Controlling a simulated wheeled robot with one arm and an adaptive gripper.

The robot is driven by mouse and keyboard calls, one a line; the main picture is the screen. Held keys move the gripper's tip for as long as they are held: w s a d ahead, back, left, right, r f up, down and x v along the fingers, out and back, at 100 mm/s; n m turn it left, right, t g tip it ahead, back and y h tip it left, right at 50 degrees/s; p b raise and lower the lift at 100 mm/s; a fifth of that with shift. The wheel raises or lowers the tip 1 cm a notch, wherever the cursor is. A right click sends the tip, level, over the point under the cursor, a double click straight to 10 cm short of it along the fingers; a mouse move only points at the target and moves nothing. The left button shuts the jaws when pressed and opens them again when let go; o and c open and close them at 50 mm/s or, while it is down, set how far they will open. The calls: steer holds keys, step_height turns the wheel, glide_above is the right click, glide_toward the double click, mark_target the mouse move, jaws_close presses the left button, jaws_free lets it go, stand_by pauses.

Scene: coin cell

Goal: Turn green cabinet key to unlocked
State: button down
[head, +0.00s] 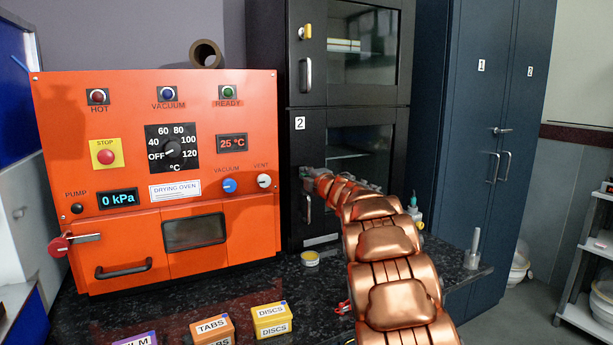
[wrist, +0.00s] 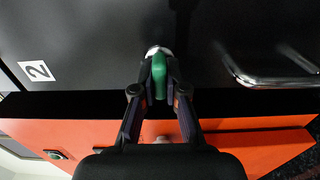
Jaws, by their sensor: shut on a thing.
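The green key (wrist: 159,72) sits in a round silver lock (wrist: 158,51) on the dark lower cabinet door marked 2. My gripper (wrist: 159,90) is shut on the key's green head, one finger on each side. The wrist view is turned, so the number 2 label (wrist: 37,71) lies on its side. In the head view my gripper (head: 308,174) is at the left edge of the lower cabinet door (head: 350,135), and it hides the key there. I cannot tell from these frames whether the lock is open. The door looks closed.
The door's silver handle (wrist: 265,76) is close to the lock. The orange drying oven (head: 100,185) stands just left of the cabinet. A yellow key (head: 305,31) is on the upper door. A small yellow-rimmed tin (head: 310,259) and labelled boxes (head: 270,320) are on the dark counter.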

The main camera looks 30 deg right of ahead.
steer(key=c, duration=1.2)
jaws_free()
steer(key=shift+s, duration=0.15)
steer(key=s+a, duration=0.1)
steer(key=s, duration=1)
steer(key=shift+s, duration=0.35)
